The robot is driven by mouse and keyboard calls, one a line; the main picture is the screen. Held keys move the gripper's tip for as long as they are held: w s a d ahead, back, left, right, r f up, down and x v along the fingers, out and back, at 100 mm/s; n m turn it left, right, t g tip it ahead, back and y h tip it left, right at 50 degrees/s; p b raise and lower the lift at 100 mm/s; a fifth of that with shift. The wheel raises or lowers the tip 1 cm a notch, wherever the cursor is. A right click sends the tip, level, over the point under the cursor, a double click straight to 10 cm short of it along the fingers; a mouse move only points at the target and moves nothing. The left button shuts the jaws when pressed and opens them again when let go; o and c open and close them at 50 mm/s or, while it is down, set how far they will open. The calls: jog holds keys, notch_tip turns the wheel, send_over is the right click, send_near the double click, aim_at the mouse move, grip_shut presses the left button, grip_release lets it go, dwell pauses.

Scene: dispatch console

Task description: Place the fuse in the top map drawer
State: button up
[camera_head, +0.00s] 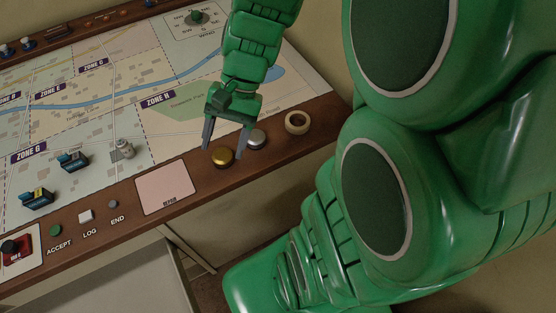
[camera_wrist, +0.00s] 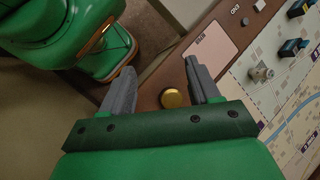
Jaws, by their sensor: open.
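My gripper (camera_head: 223,152) is open over the wooden front rim of the console, with its fingers pointing down. A round gold-topped piece (camera_head: 223,157) lies between the fingertips in the head view. In the wrist view the same gold piece (camera_wrist: 173,98) shows between the open fingers, nearer the right one; no grip on it shows. A silver round piece (camera_head: 256,138) sits just right of the gripper. I cannot tell for certain which piece is the fuse. A pale grey panel (camera_head: 110,275) shows below the console edge; I cannot tell whether it is the top map drawer.
A tape roll (camera_head: 297,122) lies right of the silver piece. A pink card (camera_head: 166,187) and several buttons line the rim to the left. On the map (camera_head: 190,104) stand blue blocks (camera_head: 73,161) and a small grey cylinder (camera_head: 123,148).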

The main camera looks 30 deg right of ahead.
jog(key=s+d+r+n+h, duration=0.1)
jog(key=s+d+n+h, duration=0.1)
jog(key=s, duration=0.3)
jog(key=s+d+r+n+t+h, duration=0.1)
jog(key=s+d+r+n+h, duration=0.1)
jog(key=s, duration=0.4)
jog(key=shift+s+d+r+n+h, duration=0.25)
jog(key=shift+d+n+h, duration=0.6)
jog(key=shift+n, duration=0.45)
jog(key=shift+f, duration=0.1)
